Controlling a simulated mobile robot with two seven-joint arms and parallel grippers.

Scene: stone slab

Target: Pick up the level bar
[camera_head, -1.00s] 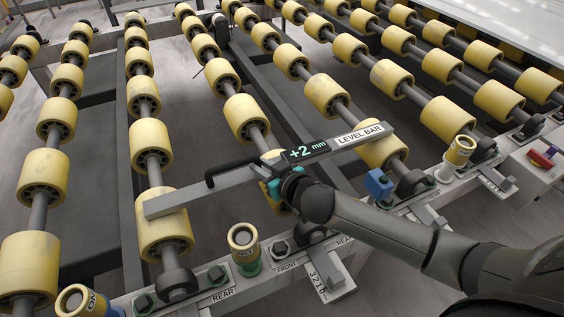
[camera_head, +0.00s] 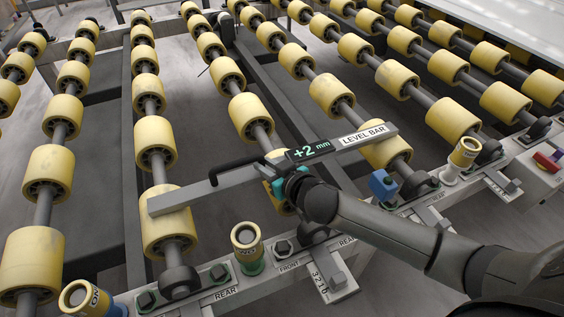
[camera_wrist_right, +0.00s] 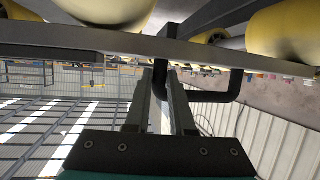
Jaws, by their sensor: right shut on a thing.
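The level bar (camera_head: 182,197) is a long grey bar in the head view, lying across the front ends of the roller rows. It carries a "LEVEL BAR" label, a dark display reading +2 mm (camera_head: 307,149) and a black handle (camera_head: 222,165). My right gripper (camera_head: 279,180) is at the bar's near side, shut on the black handle. The right wrist view shows the fingers (camera_wrist_right: 167,88) around the handle, with the bar (camera_wrist_right: 110,40) crossing above. Whether the bar touches the rollers is hard to tell. My left gripper is not in view.
Yellow rollers (camera_head: 155,142) on dark shafts run away in several rows. A red-switch box (camera_head: 546,162) is at right.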

